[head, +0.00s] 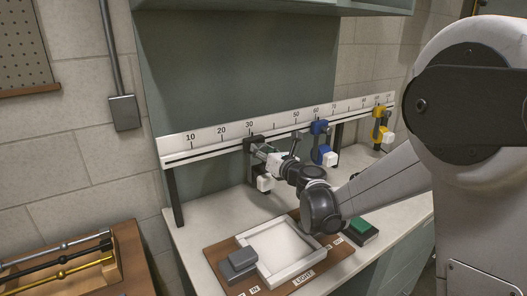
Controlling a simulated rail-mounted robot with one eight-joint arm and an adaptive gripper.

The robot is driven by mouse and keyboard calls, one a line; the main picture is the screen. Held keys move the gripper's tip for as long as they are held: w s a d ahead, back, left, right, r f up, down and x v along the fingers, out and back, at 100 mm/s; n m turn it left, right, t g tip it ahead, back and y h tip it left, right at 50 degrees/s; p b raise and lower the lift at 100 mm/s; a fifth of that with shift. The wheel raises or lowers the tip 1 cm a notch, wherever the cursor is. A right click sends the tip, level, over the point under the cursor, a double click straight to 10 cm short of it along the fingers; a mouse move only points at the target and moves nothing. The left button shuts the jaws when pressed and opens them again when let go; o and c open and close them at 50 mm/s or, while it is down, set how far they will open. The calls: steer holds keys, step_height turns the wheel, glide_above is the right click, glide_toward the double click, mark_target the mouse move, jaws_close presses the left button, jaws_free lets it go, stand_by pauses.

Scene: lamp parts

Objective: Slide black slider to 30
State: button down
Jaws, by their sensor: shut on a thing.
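The black slider (254,150) sits on the white scale rail (210,147), with its upper part just below and slightly right of the 30 mark. My gripper (268,156) reaches in from the right and is shut on the black slider. The fingers partly hide the slider, so the exact grip and any fine pointer on it cannot be made out.
A blue slider (319,143) near 60 and a yellow slider (380,125) farther right share the rail. Below are a white tray (266,276), a grey block (238,264) and a green-topped block (361,230). A rack of rods (60,262) stands at lower left. The rail's left part is clear.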

steer(key=c, duration=1.4)
jaws_free()
steer(key=v, duration=1.2)
